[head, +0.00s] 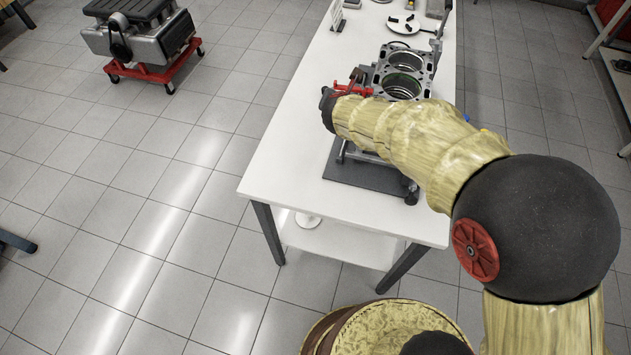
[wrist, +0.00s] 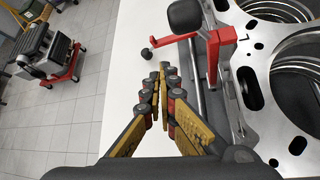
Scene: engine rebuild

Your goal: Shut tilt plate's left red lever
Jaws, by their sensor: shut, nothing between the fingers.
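The red lever (wrist: 211,50) shows at the top centre of the wrist view, at the left side of the engine block (wrist: 255,75). A red arm runs left from it to a small black knob, and a larger black knob is above. My gripper (wrist: 162,68) is shut and empty. Its fingertips appear just below the red arm and left of the lever's upright part; I cannot tell if they touch. In the head view red lever parts (head: 350,90) show beside the block. The tilt plate's dark base (head: 365,173) is partly hidden by my arm.
The white table (head: 290,150) is clear on its left side. Small parts lie on a white plate (head: 403,24) at the far end. A red wheeled stand (head: 155,69) carrying a grey machine is on the floor at upper left.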

